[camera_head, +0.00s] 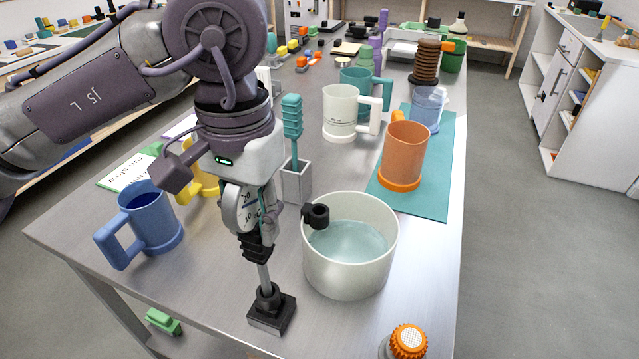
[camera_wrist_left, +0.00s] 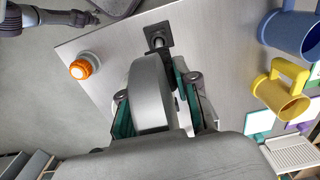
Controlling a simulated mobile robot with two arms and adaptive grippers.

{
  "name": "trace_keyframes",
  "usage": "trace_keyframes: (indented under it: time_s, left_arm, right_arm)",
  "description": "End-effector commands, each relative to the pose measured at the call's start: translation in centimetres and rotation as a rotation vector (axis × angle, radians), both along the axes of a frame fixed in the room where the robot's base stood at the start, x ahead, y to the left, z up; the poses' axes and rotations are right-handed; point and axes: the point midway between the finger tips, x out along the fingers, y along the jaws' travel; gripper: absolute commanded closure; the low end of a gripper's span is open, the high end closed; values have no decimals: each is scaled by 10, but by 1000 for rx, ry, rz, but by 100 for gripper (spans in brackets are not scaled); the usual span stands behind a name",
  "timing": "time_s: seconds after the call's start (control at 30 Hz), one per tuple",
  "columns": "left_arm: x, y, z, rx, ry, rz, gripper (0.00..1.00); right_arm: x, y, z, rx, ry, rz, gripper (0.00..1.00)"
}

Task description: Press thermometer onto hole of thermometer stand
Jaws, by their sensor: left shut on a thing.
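The thermometer (camera_head: 240,208) has a round dial with a light face and a thin grey stem pointing down. My left gripper (camera_head: 257,240) is shut on it, and the fingers cover part of the dial. In the left wrist view the grey back of the thermometer (camera_wrist_left: 150,95) sits between the teal-padded fingers of the left gripper (camera_wrist_left: 160,100). The thermometer stand (camera_head: 271,311) is a black collar on a square base near the table's front edge; it also shows in the wrist view (camera_wrist_left: 158,38). The stem's lower end meets the collar; I cannot tell how deep it sits.
A white pot (camera_head: 350,275) of water with a black rim clip (camera_head: 316,215) stands close right of the stand. A blue mug (camera_head: 150,222) is at left, a grey holder (camera_head: 296,182) behind. An orange-capped item (camera_head: 408,342) is at the front right edge. Bare table lies left of the stand.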

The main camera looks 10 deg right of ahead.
Motion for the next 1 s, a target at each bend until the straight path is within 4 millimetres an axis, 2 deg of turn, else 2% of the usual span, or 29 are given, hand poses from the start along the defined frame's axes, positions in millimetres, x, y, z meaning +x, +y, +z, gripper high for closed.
trace_keyframes:
  time_s: [0.17,0.2,0.33,0.37,1.0]
  left_arm:
    - [0,0,1,-1,-1,0,100]
    - [0,0,1,0,0,0,65]
    - [0,0,1,0,0,0,43]
    - [0,0,1,0,0,0,40]
    - [0,0,1,0,0,0,40]
  right_arm:
    - [0,0,0,0,0,0,43]
    - [0,0,0,0,0,0,43]
    - [0,0,0,0,0,0,43]
    - [0,0,0,0,0,0,43]
    - [0,0,1,0,0,0,43]
